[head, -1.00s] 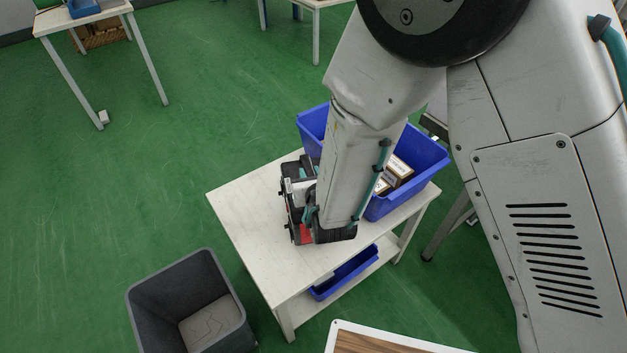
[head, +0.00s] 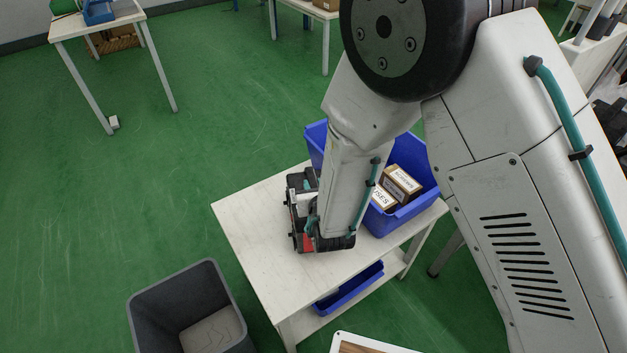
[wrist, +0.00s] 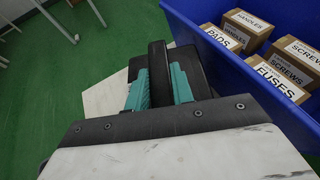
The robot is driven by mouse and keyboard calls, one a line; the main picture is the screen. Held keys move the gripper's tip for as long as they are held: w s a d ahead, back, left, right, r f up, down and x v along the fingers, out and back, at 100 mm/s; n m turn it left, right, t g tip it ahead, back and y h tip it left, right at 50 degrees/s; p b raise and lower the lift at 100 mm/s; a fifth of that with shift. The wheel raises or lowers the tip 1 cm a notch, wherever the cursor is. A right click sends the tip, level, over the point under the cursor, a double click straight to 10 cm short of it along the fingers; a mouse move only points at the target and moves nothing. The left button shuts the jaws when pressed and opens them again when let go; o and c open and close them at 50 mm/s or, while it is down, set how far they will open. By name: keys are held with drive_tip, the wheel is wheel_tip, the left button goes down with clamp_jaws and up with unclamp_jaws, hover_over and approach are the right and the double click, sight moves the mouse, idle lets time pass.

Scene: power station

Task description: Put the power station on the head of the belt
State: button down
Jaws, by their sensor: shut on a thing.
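The power station (head: 300,238) is a black box with red and grey parts. In the head view it is at the white table, partly hidden behind my arm; whether it rests on the tabletop or hangs just above it I cannot tell. My gripper (wrist: 159,88) has teal fingers shut on either side of the power station's black upright handle part (wrist: 158,62), with its dark body (wrist: 190,68) behind. In the head view my gripper (head: 313,226) is mostly hidden by my forearm. No belt can be made out in either view.
The white table (head: 255,215) carries a blue bin (head: 407,222) of labelled cardboard boxes (head: 401,182), close right of the power station. Another blue bin (head: 350,288) is on its lower shelf. A grey open bin (head: 145,312) stands on the floor at lower left.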

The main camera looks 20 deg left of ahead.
drive_tip(key=shift+f, duration=0.1)
idle(0.3)
drive_tip(key=c, duration=1.2)
unclamp_jaws()
drive_tip(key=shift+f, duration=0.25)
drive_tip(key=shift+s+r, duration=0.1)
drive_tip(key=shift+r, duration=0.1)
drive_tip(key=v, duration=1.2)
